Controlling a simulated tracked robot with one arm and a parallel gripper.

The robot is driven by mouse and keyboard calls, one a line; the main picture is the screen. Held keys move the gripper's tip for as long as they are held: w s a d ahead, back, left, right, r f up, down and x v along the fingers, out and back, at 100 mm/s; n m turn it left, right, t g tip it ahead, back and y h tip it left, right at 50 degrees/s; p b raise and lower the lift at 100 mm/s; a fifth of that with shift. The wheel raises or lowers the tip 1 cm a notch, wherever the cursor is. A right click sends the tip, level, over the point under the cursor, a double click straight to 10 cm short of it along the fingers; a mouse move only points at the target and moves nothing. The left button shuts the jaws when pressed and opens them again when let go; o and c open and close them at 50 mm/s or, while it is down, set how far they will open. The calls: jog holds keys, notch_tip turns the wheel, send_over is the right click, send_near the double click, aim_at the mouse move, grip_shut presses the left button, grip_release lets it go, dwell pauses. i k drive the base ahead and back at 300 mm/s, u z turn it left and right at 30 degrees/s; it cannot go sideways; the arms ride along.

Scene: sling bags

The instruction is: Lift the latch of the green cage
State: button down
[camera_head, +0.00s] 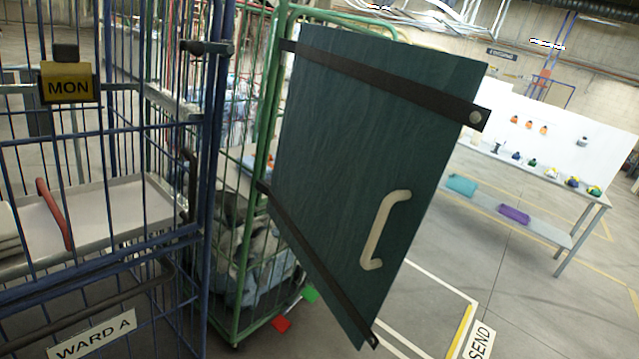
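The green cage (262,150) stands in the middle, with green tube bars. A dark green door panel (370,150) is hinged on its front edge and stands out at an angle toward the right. Two dark straps cross the panel, an upper strap (385,78) with a round grey stud (475,117) at its end and a lower strap (315,262). A cream handle (384,228) is on the panel's right part. I cannot tell which part is the latch. Crumpled grey-blue bags (262,265) show inside the cage. My gripper is not in view.
A table (590,196) stands at the back right.

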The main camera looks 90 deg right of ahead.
aim_at(254, 273)
jog(key=u, duration=0.05)
jog(key=i, duration=0.1)
jog(key=z, duration=1.9)
jog(key=k, duration=0.95)
jog(key=z, duration=0.2)
jog(key=i, duration=0.95)
jog(key=u, duration=0.1)
